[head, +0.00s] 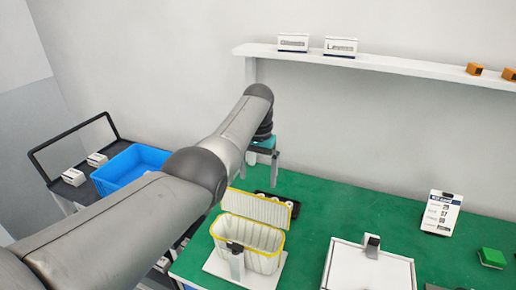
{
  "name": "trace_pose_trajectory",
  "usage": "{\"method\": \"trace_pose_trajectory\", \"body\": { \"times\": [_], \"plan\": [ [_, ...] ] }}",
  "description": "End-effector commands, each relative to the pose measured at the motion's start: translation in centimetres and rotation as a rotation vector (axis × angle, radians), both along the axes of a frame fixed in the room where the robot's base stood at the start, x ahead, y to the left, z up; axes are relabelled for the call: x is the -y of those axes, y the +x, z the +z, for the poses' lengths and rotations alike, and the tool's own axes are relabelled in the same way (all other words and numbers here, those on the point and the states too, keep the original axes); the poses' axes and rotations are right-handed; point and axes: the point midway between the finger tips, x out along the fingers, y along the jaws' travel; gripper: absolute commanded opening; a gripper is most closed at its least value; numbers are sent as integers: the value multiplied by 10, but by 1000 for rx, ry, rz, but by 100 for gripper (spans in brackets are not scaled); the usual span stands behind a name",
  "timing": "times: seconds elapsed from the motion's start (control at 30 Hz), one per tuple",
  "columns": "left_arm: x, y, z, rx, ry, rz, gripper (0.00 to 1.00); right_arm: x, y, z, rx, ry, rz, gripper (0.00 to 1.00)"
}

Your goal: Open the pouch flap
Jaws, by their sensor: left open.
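The cream pouch (262,262) with a yellow rim stands on the green table, on a pale base plate. Its ribbed flap (257,207) is raised at the back edge, and the pouch mouth is uncovered. A dark clasp (235,247) sits on its front. My left gripper (262,168) is open, above and behind the raised flap, and appears apart from it. The arm hides part of the gripper. My right gripper is out of view.
A dark tray (295,208) lies behind the flap. A white box (352,270), a sign card (441,213) and a green block (491,258) are on the table (385,205) to the right. A blue bin (125,168) stands on a cart at left. A shelf (390,66) runs above.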

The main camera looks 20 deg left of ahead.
Motion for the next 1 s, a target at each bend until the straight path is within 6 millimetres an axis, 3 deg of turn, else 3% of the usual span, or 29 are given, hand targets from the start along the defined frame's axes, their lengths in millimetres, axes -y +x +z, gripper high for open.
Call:
{"method": "trace_pose_trajectory", "body": {
  "times": [0.1, 0.33, 1.0],
  "plan": [
    [0, 2, 28, 6, 0, 0, 94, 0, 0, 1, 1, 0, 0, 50],
    [0, 1, 58, 1, 0, 1, 94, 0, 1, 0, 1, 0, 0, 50],
    [0, 1, 64, -1, 0, 1, 94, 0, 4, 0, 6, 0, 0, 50]
  ]
}}
